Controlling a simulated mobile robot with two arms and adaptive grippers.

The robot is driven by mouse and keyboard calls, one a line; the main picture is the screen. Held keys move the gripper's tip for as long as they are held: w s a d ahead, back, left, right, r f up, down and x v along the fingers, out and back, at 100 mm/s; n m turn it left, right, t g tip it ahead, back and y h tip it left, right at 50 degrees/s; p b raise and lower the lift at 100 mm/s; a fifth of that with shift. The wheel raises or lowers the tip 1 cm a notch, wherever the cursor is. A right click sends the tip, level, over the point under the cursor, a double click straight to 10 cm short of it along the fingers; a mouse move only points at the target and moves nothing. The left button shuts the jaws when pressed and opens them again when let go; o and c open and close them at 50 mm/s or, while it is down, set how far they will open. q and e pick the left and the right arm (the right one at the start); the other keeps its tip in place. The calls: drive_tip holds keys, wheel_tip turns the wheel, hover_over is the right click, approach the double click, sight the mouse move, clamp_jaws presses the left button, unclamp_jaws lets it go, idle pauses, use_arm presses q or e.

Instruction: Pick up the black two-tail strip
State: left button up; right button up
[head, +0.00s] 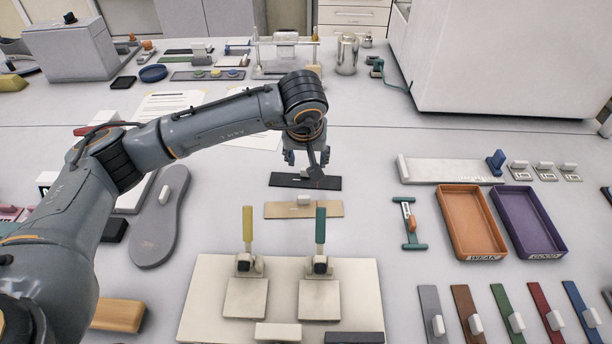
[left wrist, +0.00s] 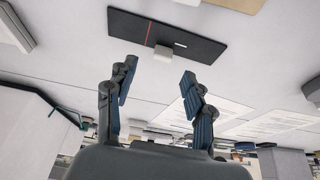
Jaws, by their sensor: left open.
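The black strip (head: 285,180) lies flat on the table in the middle of the head view, just behind a tan strip (head: 275,210). In the left wrist view the black strip (left wrist: 190,38) shows a red line, a short white mark and a small white block (left wrist: 163,53) at its edge. My left gripper (head: 306,165) is over the black strip and hides part of it. In the left wrist view its two fingers (left wrist: 158,77) are apart, with nothing between them. My right gripper is not in view.
A cream board (head: 200,325) with two clamps, yellow-handled and green-handled, stands in front. An orange tray (head: 465,190) and a purple tray (head: 522,190) lie at the right, with several coloured strips before them. A grey sole (head: 152,235) lies left. Papers (head: 175,105) lie behind.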

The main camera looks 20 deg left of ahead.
sight(306, 177)
use_arm(q)
drive_tip(key=shift+w+a+f+p, duration=0.15)
drive_tip(key=shift+w+f+p, duration=0.05)
drive_tip(key=shift+f+p, duration=0.3)
drive_tip(key=p+x, duration=0.1)
drive_tip(key=x, duration=0.2)
drive_tip(key=shift+w+a+f, duration=0.1)
drive_tip(key=shift+f, duration=0.2)
drive_tip(key=shift+w+f, duration=0.15)
drive_tip(key=shift+f, duration=0.15)
drive_tip(key=c, duration=1)
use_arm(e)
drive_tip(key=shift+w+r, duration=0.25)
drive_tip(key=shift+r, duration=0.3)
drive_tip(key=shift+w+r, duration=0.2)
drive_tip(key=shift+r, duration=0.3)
